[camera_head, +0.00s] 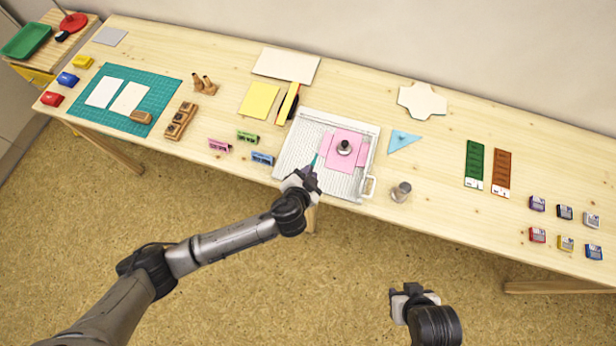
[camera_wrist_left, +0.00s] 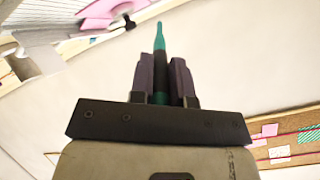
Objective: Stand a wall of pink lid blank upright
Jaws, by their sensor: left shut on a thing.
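The pink lid blank (camera_head: 347,150) lies on a white ribbed tray (camera_head: 292,163), with a dark round weight or knob (camera_head: 344,147) on its middle. Its side flaps appear to lie flat or nearly so; the angle is too small to tell. My left gripper (camera_head: 308,173) is shut on a teal pointed tool (camera_head: 314,160), over the front left part of the tray. In the left wrist view the teal tool (camera_wrist_left: 159,40) stands between the two dark fingers, and the pink blank (camera_wrist_left: 108,12) shows beyond. My right gripper (camera_head: 414,292) is off the table's front edge, its jaws unclear.
A metal cylinder (camera_head: 400,191) stands right of the tray, near a blue triangle (camera_head: 404,141). Small pink (camera_head: 219,145), green (camera_head: 247,136) and blue (camera_head: 262,158) blocks lie left of the tray. Yellow sheets (camera_head: 258,100) lie behind. The table between triangle and green strip (camera_head: 474,164) is clear.

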